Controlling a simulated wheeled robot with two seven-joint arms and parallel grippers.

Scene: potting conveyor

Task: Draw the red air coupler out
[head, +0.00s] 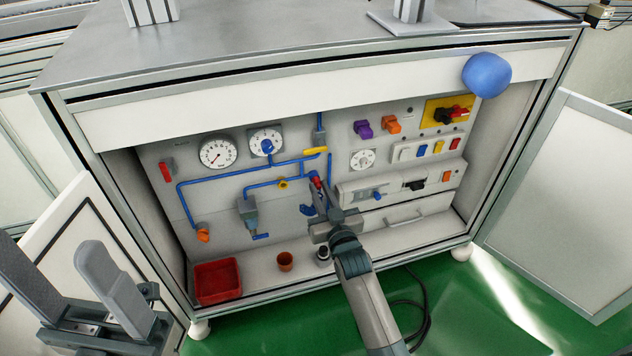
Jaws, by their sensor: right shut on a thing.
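The red air coupler (315,181) shows as a small red piece at the blue piping on the cabinet's back panel. My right gripper (322,200) reaches in from below and is shut on the coupler, its fingers covering much of it. How far the coupler sits in its socket cannot be told. My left gripper (75,285) is at the lower left, outside the cabinet, with its two fingers wide apart and nothing between them.
A red tray (218,261), a brown pot (285,261) and a small dark-and-white cup (323,254) stand on the cabinet floor. Open doors flank the cabinet, the right door (565,200) standing wide. A blue rounded object (486,75) is at the top edge.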

